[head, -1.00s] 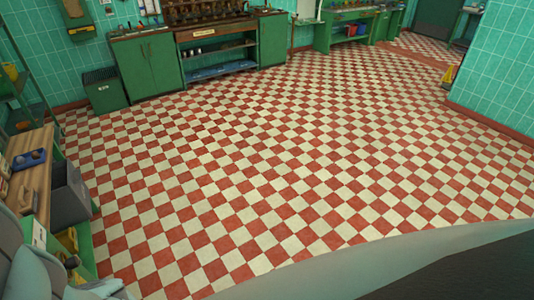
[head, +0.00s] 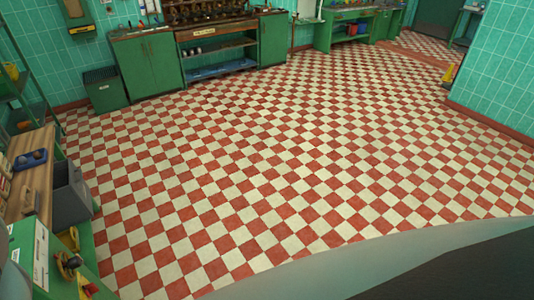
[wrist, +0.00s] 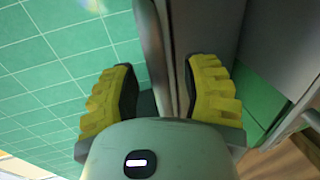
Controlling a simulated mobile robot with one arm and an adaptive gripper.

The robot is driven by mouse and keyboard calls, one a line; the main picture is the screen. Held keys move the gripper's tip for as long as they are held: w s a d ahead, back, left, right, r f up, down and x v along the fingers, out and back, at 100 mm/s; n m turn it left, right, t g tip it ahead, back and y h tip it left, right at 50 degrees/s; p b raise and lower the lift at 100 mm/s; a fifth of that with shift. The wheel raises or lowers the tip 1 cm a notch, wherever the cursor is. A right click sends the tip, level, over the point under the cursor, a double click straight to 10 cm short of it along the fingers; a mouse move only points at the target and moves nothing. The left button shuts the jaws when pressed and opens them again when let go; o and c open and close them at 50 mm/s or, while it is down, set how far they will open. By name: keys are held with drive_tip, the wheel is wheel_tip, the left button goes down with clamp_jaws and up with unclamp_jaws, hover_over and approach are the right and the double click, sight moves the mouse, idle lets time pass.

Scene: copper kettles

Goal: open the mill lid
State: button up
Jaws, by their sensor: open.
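I cannot make out the mill or its lid for sure in either view. In the wrist view my gripper (wrist: 160,92) has its two yellow ribbed fingers spread apart. A thin grey upright edge (wrist: 178,55) runs between them, with a wider grey panel (wrist: 207,28) to its right. I cannot tell whether these grey parts belong to the mill, nor whether the fingers touch them. The gripper is out of the head view.
At left in the head view stand a wooden-topped bench (head: 38,185) with a blue tray (head: 30,159) and a grey bin (head: 70,195). Green cabinets (head: 148,67) line the back wall. The checkered floor (head: 250,170) is clear. Green tiles (wrist: 55,60) fill the wrist view's left.

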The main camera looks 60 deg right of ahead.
drive_tip(key=shift+o, duration=0.2)
clamp_jaws()
idle(0.3)
